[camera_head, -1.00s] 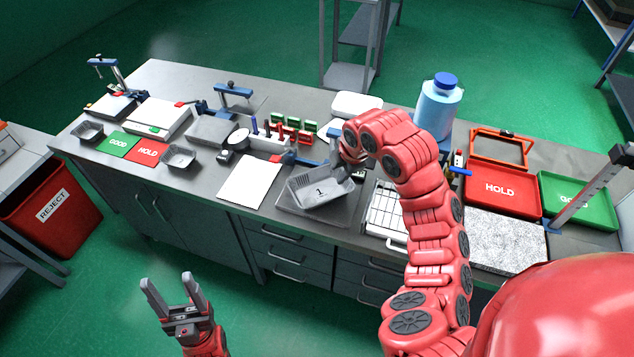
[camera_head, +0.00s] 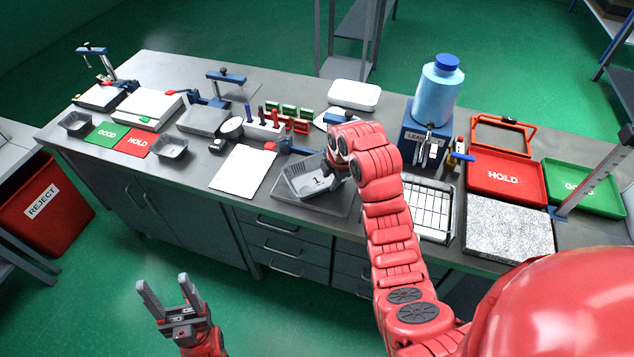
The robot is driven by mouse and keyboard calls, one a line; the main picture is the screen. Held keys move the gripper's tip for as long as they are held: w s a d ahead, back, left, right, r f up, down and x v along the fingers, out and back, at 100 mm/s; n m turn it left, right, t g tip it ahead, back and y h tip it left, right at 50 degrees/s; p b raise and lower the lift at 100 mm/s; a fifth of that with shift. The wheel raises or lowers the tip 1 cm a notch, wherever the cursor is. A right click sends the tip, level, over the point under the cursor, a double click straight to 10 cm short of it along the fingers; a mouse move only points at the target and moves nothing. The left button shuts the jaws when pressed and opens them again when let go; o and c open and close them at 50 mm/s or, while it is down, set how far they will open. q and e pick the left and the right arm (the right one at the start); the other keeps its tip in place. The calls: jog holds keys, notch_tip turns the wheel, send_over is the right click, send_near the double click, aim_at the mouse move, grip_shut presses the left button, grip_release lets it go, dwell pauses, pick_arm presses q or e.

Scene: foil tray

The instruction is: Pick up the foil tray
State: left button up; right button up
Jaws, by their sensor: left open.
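A grey foil tray (camera_head: 312,187) marked "1" sits tilted over a flat grey plate (camera_head: 338,207) at the middle of the bench's front. Whether it touches the plate I cannot tell. My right gripper (camera_head: 337,166) is at the tray's right rim. My own red wrist covers most of its fingers, so their grip on the rim is hidden. My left gripper (camera_head: 165,288) is open and empty, low in front of the bench and away from the tray. Two smaller foil trays, one at the far left (camera_head: 75,124) and one right of the HOLD mat (camera_head: 169,147), stand on the bench.
A white sheet (camera_head: 243,168) lies left of the plate. A wire rack (camera_head: 420,207) and a speckled slab (camera_head: 508,230) lie to the right. A blue-capped bottle (camera_head: 437,92) stands behind my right arm. Red HOLD (camera_head: 503,178) and green (camera_head: 585,188) trays are at the right.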

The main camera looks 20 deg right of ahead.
aim_at(328, 187)
jog(key=p+x, duration=0.2)
jog(key=x, duration=0.1)
jog(key=shift+a+f+p, duration=0.1)
jog(key=shift+f+p, duration=0.15)
jog(key=shift+p, duration=0.15)
jog(key=shift+x, duration=0.85)
jog(key=shift+s, duration=0.1)
grip_shut()
